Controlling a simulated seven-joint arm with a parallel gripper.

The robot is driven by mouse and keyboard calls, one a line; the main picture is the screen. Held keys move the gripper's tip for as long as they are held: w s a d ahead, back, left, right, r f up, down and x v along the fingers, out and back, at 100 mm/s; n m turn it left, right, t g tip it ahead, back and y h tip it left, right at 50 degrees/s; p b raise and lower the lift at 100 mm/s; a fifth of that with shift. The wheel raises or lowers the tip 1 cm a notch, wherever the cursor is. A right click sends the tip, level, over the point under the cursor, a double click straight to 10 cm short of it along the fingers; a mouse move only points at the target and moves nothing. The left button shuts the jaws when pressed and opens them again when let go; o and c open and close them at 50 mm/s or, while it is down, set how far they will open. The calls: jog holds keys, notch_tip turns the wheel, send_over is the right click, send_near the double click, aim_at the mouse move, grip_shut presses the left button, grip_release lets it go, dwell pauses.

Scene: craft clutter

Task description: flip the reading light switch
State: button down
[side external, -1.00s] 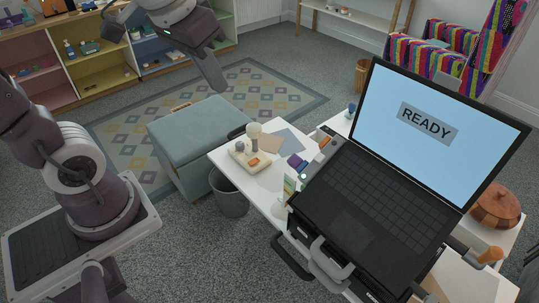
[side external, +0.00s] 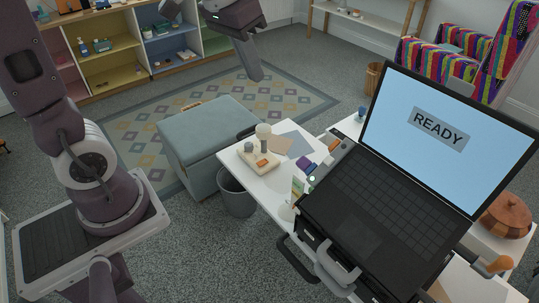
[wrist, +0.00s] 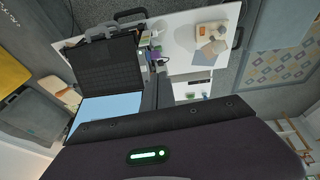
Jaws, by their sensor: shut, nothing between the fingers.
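A pale board (side external: 252,163) lies on the left end of the white table. It bears a round-topped white post (side external: 263,132), a small grey knob and an orange piece (side external: 264,162). This may be the light's switch board, but the part is too small to be sure. The board also shows in the wrist view (wrist: 203,31), at the upper right. My gripper (side external: 256,77) is shut and empty, pointing down in the air. In the side picture it appears above and beyond the board, clearly apart from it. The wrist view does not show its fingertips.
A large laptop (side external: 378,206) reading "READY" stands right of the board. Brown and grey sheets, purple and orange pieces and a small card (side external: 297,188) lie between. A blue-grey ottoman (side external: 208,130) and a bin (side external: 237,197) stand by the table. Air above the board looks clear.

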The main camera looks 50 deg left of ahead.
jog(key=w+a+f+g, duration=0.1)
jog(key=w+a+f, duration=0.45)
jog(key=w, duration=0.35)
jog(key=g, duration=0.3)
send_over(268, 163)
notch_tip(268, 163, down, 26)
jog(key=shift+w+a+r+y, duration=0.1)
jog(key=shift+w+a+y, duration=0.15)
jog(key=shift+y, duration=0.15)
notch_tip(268, 163, down, 14)
